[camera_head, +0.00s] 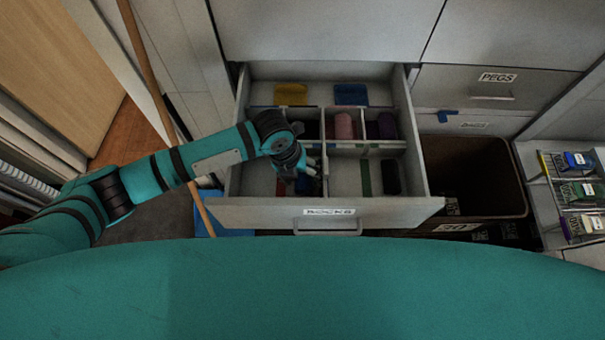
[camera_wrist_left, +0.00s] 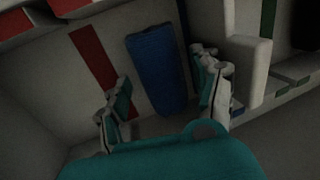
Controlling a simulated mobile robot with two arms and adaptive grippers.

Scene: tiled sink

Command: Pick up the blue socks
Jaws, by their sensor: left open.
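The blue socks (camera_wrist_left: 158,70) are a rolled dark blue bundle, seen in the left wrist view lying in a drawer compartment beside a red strip. In the head view they show only partly, dark, under my left gripper (camera_head: 302,172). The open drawer (camera_head: 262,213) is labelled SOCKS. My left gripper reaches down into its front left compartment. In the left wrist view the gripper (camera_wrist_left: 165,98) is open, its fingers apart on either side of the socks' near end. Contact cannot be told. My right gripper is not in view.
Other compartments hold a pink roll (camera_head: 344,126), a purple roll (camera_head: 387,126) and a dark roll (camera_head: 391,177). Dividers (camera_wrist_left: 247,70) stand close to the gripper. A brown bin (camera_head: 478,160) is right of the drawer. A wooden pole (camera_head: 150,75) leans at the left.

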